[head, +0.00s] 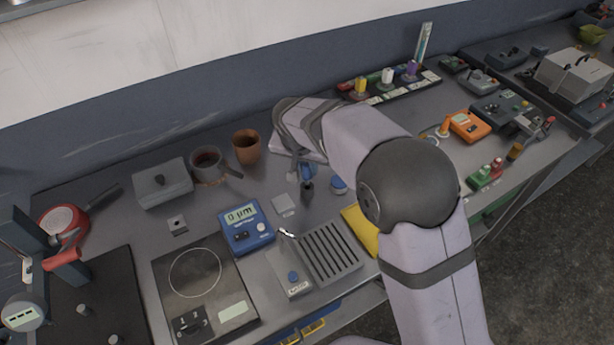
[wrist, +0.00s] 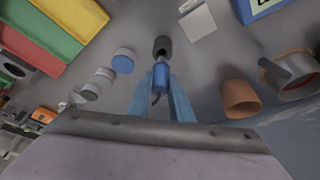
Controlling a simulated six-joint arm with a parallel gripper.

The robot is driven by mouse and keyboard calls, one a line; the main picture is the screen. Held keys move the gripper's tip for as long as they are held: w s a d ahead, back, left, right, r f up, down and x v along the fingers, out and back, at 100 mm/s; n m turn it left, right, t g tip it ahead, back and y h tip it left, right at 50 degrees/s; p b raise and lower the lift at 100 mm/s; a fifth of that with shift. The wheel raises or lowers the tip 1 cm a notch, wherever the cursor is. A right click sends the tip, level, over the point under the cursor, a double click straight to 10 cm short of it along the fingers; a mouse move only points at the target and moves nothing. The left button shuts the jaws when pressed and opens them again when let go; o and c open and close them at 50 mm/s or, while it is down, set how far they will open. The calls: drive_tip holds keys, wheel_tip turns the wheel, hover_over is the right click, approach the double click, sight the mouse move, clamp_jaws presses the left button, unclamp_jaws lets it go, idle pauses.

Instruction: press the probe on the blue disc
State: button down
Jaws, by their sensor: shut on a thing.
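My gripper (wrist: 161,90) is shut on the blue probe (wrist: 161,72), which has a dark round tip. The probe also shows below my gripper in the head view (head: 307,182), its tip pointing down over the table. The blue disc (wrist: 123,62) lies to the left of the probe in the wrist view, apart from it. In the head view the blue disc (head: 338,184) is just right of the probe, close to my arm. The blue gauge (head: 245,226) reads 0 µm. How high the tip is above the table is hard to tell.
Two grey discs (wrist: 103,75) lie near the blue one. A terracotta pot (head: 246,146), a dark saucepan (head: 206,163), a slotted grey tray (head: 333,252) and a hotplate (head: 195,270) stand around.

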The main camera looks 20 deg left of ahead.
sight(307, 164)
wheel_tip(307, 164, up, 6)
drive_tip(key=shift+f+b, duration=0.25)
drive_tip(key=shift+b, duration=0.35)
drive_tip(key=shift+r, duration=0.25)
drive_tip(key=w+d+f+p, duration=0.1)
drive_tip(key=w+d+p, duration=0.3)
drive_tip(key=d+p, duration=0.3)
drive_tip(key=shift+w+d+f, duration=0.3)
drive_tip(key=shift+d+f, duration=0.1)
drive_tip(key=shift+d, duration=0.05)
drive_tip(key=shift+f, duration=0.15)
drive_tip(key=shift+f+b, duration=1.75)
drive_tip(key=shift+f, duration=0.65)
drive_tip(key=shift+f+b, duration=0.5)
drive_tip(key=shift+r, duration=0.1)
idle(0.3)
